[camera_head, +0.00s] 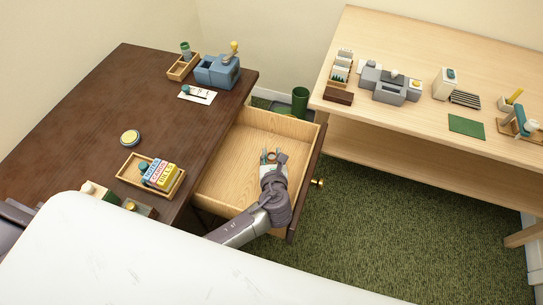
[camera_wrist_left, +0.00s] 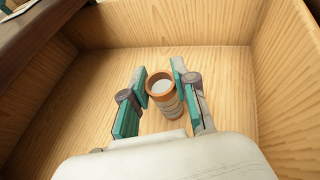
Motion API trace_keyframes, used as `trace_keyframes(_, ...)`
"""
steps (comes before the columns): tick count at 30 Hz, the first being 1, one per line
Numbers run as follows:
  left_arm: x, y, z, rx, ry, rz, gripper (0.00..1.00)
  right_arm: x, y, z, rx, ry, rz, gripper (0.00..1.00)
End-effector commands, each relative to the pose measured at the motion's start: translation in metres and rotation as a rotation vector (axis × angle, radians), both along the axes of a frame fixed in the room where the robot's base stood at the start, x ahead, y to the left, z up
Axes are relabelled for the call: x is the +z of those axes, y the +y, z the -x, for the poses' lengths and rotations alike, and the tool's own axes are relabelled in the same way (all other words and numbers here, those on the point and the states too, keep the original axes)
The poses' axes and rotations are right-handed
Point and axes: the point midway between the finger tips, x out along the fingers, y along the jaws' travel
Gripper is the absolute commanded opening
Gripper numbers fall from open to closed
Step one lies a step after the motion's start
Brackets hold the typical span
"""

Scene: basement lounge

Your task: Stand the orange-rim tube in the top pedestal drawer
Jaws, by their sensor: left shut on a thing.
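The orange-rim tube (camera_wrist_left: 169,108) is upright, its open orange rim facing up, between the two teal-padded fingers of my left gripper (camera_wrist_left: 160,88). The left gripper is shut on it. In the head view my left gripper (camera_head: 272,156) reaches down into the open top pedestal drawer (camera_head: 222,178), and the tube is mostly hidden by the fingers there. The tube is over the bare wooden drawer floor, inside the walls; whether its base touches the floor cannot be told. My right gripper is not in view.
The drawer looks otherwise empty and sticks out from the dark desk (camera_head: 85,115). A wooden tray with labelled boxes (camera_head: 160,176) stands on the desk near the drawer. A green bin (camera_head: 300,100) is behind it. A light workbench (camera_head: 440,50) stands right. A white surface (camera_head: 130,260) fills the front.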

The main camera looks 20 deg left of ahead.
Motion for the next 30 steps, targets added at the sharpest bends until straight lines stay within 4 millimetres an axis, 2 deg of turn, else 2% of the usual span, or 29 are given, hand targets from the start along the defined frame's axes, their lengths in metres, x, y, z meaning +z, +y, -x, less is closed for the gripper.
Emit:
trace_keyframes(9,-0.002,0.0,-0.001,-0.001,-0.001,0.001,0.04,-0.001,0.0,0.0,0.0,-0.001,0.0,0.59)
trace_keyframes(10,-0.002,0.0,-0.001,-0.001,-0.001,0.001,0.3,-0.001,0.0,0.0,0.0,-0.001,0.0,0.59)
trace_keyframes(14,-0.002,0.0,0.0,-0.001,-0.001,0.001,0.51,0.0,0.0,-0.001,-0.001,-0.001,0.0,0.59)
trace_keyframes(15,-0.002,0.0,0.0,0.0,-0.002,0.002,0.53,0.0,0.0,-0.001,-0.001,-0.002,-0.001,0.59)
trace_keyframes(25,0.003,0.0,-0.001,0.0,-0.003,0.001,0.53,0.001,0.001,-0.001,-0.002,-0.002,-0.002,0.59)
trace_keyframes(30,0.011,-0.008,0.021,-0.001,0.0,0.003,0.53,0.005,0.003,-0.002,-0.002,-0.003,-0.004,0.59)
